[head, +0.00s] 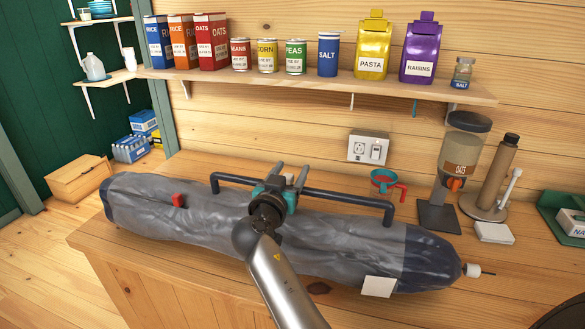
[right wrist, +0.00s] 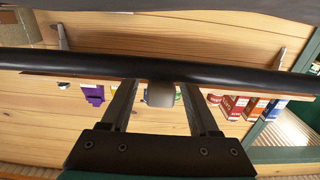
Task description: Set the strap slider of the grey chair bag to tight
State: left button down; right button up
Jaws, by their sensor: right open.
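The grey chair bag (head: 330,240), with dark blue ends, lies lengthwise on the wooden counter. Its dark strap (head: 340,197) stands above it like a long handle and crosses the right wrist view (right wrist: 230,72). A small light grey piece, seemingly the strap slider (head: 289,180), sits on the strap between my right fingers. It also shows in the right wrist view (right wrist: 160,95). My right gripper (head: 291,172) is open at the middle of the strap, with one finger on each side of the grey piece; contact cannot be told. My left gripper is out of view.
A red tab (head: 178,200) and a white label (head: 379,286) are on the bag. Behind stand a red-and-teal cup-like item (head: 384,182), an oats dispenser (head: 456,165) and a brown cylinder (head: 494,180). A food shelf (head: 330,82) hangs above.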

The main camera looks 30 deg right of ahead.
jog(key=shift+c, duration=0.3)
grip_shut()
jog(key=shift+r, duration=0.1)
dwell(1.0)
